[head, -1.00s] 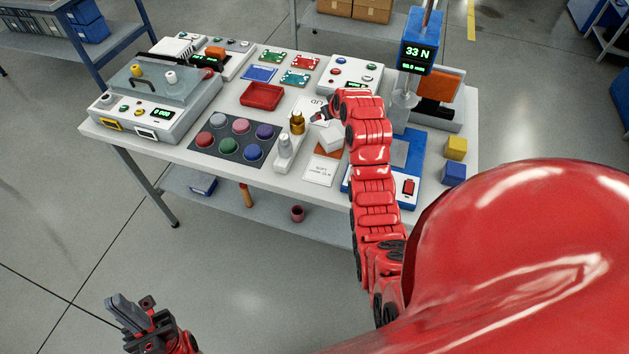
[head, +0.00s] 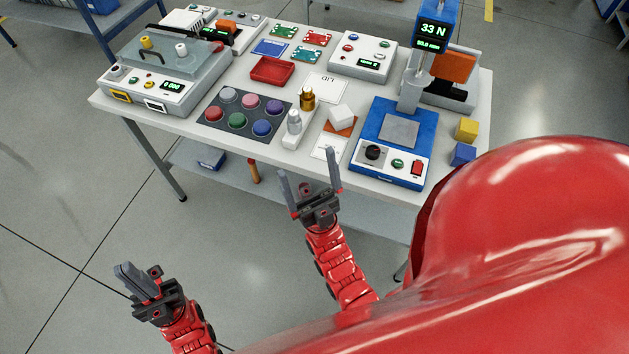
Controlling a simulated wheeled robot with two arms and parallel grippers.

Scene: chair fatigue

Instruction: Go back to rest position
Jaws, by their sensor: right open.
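My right gripper (head: 312,180) is open and empty, in front of the table's front edge, with its two fingers spread and pointing toward the table. My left gripper (head: 136,279) is at the lower left, over the floor and apart from the table. Its fingers look close together with nothing between them. The white table (head: 375,188) stands ahead of both grippers. Neither gripper appears to touch anything.
The blue test stand (head: 425,163) is at the table's right, near yellow (head: 466,130) and blue (head: 462,154) cubes. A white block (head: 341,117), bottles and a pad of coloured discs (head: 216,124) lie mid-table. A lower shelf (head: 285,187) runs underneath. Floor at left is clear.

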